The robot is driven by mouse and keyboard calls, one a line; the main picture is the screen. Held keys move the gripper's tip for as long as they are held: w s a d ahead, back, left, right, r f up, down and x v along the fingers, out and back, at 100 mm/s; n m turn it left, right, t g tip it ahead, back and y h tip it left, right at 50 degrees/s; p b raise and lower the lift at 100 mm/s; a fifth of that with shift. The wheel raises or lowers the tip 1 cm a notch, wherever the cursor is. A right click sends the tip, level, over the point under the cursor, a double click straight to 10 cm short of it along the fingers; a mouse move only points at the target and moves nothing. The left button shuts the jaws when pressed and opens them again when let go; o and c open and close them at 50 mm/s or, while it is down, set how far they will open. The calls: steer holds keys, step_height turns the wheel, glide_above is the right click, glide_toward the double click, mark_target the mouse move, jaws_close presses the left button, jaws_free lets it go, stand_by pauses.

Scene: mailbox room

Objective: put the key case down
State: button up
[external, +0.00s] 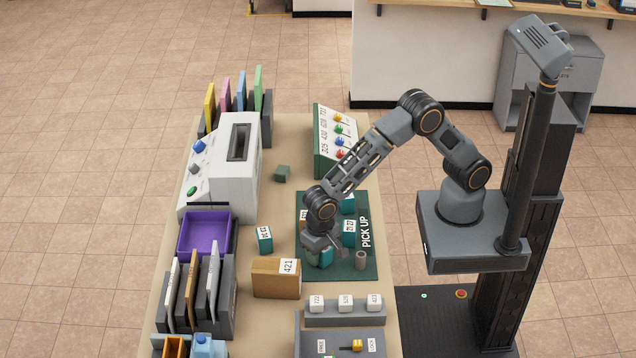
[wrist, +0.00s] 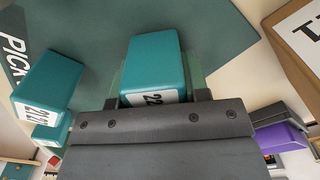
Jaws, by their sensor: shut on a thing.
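My gripper (external: 318,246) is shut on a teal key case (external: 325,258) over the lower left part of the dark green PICK UP mat (external: 345,271). In the wrist view the held key case (wrist: 153,60) sits between the fingers, with a white label starting "22" partly hidden by the gripper body. The mat (wrist: 215,32) lies behind it there. I cannot tell whether the case touches the mat. Another teal case (external: 349,229) stands on the mat to the right, and it also shows at the left of the wrist view (wrist: 46,85).
A brown box labelled 421 (external: 275,279) stands left of and below the mat. A teal case (external: 264,240) and a purple tray (external: 205,235) are further left.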

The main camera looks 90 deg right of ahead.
steer(key=shift+f, duration=0.2)
steer(key=o, duration=1)
steer(key=shift+c, duration=0.2)
steer(key=shift+r, duration=0.1)
